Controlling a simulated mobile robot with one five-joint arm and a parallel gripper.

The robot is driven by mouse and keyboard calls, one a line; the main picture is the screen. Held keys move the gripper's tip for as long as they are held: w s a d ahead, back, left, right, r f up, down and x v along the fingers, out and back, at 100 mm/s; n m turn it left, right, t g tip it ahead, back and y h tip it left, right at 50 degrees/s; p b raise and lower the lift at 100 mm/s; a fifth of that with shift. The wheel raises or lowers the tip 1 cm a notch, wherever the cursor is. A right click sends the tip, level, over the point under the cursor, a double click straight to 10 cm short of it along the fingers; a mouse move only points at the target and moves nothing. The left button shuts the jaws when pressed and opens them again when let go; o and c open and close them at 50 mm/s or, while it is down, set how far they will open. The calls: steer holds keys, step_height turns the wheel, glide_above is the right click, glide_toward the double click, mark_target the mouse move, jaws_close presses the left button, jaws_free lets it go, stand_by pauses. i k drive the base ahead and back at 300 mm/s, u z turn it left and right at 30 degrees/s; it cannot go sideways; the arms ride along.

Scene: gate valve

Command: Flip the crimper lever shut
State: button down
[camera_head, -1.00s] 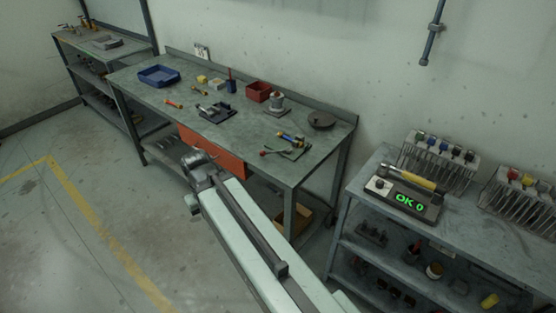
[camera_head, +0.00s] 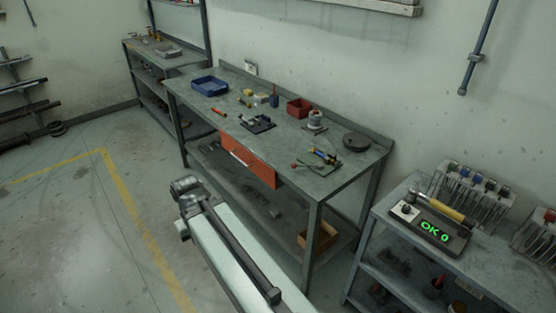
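A small bench tool with blue and yellow parts (camera_head: 324,155) sits on a dark plate near the front right of the green workbench (camera_head: 350,172). A thin lever with a red knob (camera_head: 294,166) reaches out to its left; this looks like the crimper, but it is too small to be sure or to tell the lever's angle. My gripper (camera_head: 184,187) is at the far end of my pale arm, over the floor in front of the bench's left part, well apart from the tool. Its fingers are too small to read.
The bench also holds a blue tray (camera_head: 210,87), a dark clamp-like fixture (camera_head: 257,123), a red bin (camera_head: 299,108) and a round dark disc (camera_head: 356,141). Floor at left is clear.

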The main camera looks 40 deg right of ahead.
mark_target(319, 165)
steer(key=u, duration=0.1)
steer(key=i, duration=1)
